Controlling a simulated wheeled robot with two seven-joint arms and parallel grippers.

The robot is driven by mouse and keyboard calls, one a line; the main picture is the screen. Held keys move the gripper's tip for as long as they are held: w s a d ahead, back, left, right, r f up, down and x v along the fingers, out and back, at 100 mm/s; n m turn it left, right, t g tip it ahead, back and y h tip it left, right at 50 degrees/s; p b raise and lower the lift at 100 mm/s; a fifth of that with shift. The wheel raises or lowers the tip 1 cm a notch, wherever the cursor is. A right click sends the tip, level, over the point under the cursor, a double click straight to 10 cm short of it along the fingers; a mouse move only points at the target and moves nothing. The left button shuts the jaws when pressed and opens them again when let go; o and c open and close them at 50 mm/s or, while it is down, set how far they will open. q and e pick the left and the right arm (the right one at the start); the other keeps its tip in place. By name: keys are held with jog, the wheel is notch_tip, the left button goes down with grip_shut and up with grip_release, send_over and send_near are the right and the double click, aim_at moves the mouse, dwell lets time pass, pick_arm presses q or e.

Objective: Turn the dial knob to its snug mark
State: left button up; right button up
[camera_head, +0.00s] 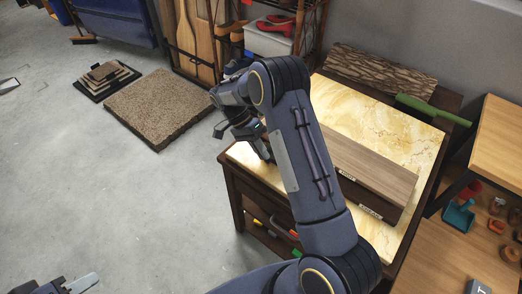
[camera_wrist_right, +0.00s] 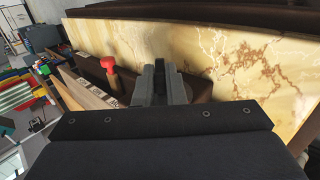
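A long wood-topped box (camera_head: 362,165) with two small white labels lies on the marble-topped cabinet. The label print is too small to read surely. In the right wrist view a red-capped post (camera_wrist_right: 109,66) stands on the dark box, left of my right gripper (camera_wrist_right: 164,84). I cannot tell whether this post is the dial knob, and no snug mark is readable. The fingers are close together with something dark between them; I cannot tell if they hold it. In the head view my right gripper (camera_head: 262,148) is at the box's left end, partly hidden by my arm. My left gripper (camera_head: 80,286) shows only in part at the bottom left.
The marble top (camera_head: 360,108) has free room behind the box. A bark-textured slab (camera_head: 378,72) and a green piece (camera_head: 432,109) lie at its back. A wooden shelf unit with small items (camera_head: 458,215) stands right. A brown mat (camera_head: 158,106) lies on the floor.

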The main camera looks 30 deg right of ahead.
jog(key=o, duration=0.4)
jog(key=shift+v, duration=3.95)
jog(key=s+d+r+n+t+y, duration=0.1)
jog(key=s+r+n+t+y, duration=0.45)
jog(key=s+r, duration=0.8)
jog(key=s+a+n+t, duration=0.2)
jog(key=s, duration=0.3)
jog(key=s+a+n+t+y+p, duration=0.1)
jog(key=s+a+n+t, duration=0.1)
jog(key=s+t, duration=0.1)
jog(key=s+a+n+t, duration=0.2)
jog(key=s, duration=0.4)
jog(key=shift+s+a+t, duration=0.1)
jog(key=shift+s+t, duration=0.25)
